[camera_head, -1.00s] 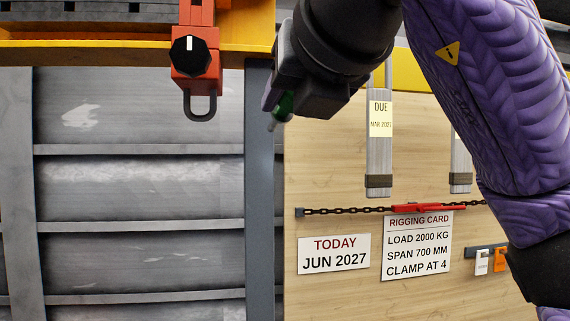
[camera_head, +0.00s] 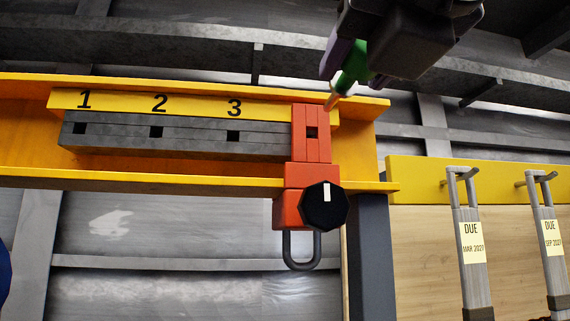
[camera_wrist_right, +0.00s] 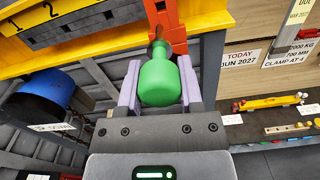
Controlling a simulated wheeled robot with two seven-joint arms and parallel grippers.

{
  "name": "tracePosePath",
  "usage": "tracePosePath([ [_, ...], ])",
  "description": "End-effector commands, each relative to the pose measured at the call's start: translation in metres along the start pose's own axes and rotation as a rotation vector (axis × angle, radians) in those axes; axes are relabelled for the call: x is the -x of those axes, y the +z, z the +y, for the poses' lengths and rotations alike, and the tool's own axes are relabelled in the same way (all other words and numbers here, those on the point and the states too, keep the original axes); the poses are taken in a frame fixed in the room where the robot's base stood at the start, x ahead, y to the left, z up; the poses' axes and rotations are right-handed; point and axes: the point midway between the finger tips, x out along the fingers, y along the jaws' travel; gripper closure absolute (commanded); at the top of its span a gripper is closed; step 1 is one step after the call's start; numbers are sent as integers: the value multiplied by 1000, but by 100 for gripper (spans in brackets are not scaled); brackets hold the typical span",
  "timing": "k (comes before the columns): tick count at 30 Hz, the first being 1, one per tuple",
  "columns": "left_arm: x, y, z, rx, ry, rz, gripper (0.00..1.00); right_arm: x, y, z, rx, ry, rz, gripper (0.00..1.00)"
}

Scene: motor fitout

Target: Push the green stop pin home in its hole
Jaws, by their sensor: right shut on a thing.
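The green stop pin (camera_head: 354,64) is in my right gripper (camera_head: 349,60), with its thin shank pointing down and left in the head view. In the right wrist view its wide green head (camera_wrist_right: 157,82) sits between the two pale purple fingers of the gripper (camera_wrist_right: 159,90). The red clamp (camera_head: 300,146) sits at the right end of the yellow beam (camera_head: 30,119). Its dark square hole (camera_head: 312,132) is uncovered in the head view, and the pin tip shows above and right of it. I cannot tell whether the tip touches the clamp (camera_wrist_right: 176,35). My left gripper is not in view.
A grey bar (camera_head: 197,137) with square holes runs along the beam under numbers 1 to 3. A black knob (camera_head: 324,206) and a dark shackle (camera_head: 302,263) hang below the clamp. A grey post (camera_head: 368,260) stands at the beam's end. Tagged slings (camera_head: 470,245) hang at right.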

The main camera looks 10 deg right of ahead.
Motion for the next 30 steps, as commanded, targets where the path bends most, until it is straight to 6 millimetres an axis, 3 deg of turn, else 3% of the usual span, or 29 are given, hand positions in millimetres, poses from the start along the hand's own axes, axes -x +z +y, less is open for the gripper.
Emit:
tracePosePath([
  [7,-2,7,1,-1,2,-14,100,-1,-2,0,0,1,1,100],
  [21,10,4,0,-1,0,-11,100,-52,-1,0,-1,0,2,100],
  [30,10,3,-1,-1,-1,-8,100,-58,-1,0,0,0,1,100],
])
